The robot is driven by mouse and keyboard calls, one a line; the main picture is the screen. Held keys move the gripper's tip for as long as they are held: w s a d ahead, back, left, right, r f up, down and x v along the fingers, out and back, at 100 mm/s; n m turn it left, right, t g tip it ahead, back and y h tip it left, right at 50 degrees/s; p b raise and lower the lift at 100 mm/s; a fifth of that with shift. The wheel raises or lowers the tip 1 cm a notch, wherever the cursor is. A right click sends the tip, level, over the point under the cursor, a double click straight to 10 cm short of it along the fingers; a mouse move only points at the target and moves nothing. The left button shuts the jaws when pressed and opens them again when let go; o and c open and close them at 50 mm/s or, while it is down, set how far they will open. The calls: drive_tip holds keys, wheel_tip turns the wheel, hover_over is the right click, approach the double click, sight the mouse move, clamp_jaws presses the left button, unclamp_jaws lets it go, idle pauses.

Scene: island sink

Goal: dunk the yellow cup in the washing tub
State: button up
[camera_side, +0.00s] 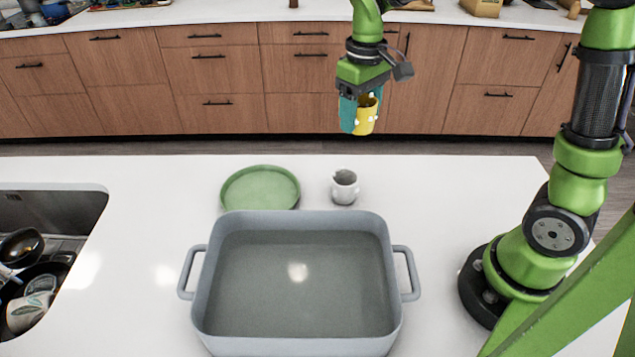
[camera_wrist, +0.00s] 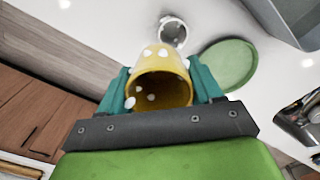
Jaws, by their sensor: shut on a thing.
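The yellow cup (camera_side: 367,115) has white raised dots. My gripper (camera_side: 360,112) is shut on it and holds it in the air, above and behind the white cup in the side view. In the wrist view the yellow cup (camera_wrist: 161,80) sits between the two teal fingers of my gripper (camera_wrist: 160,88), and its dark hollow inside shows. The washing tub (camera_side: 206,285) is a grey-blue rectangular basin with two side handles, on the white island in front. It holds clear greyish water. The cup is apart from the tub.
A sink (camera_side: 60,207) with dishes is at the left. Wooden cabinets (camera_side: 210,75) line the back. The counter right of the white cup is clear.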

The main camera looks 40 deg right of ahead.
sight(359, 126)
drive_tip(key=shift+f, duration=0.1)
drive_tip(key=shift+f, duration=1.55)
idle(0.5)
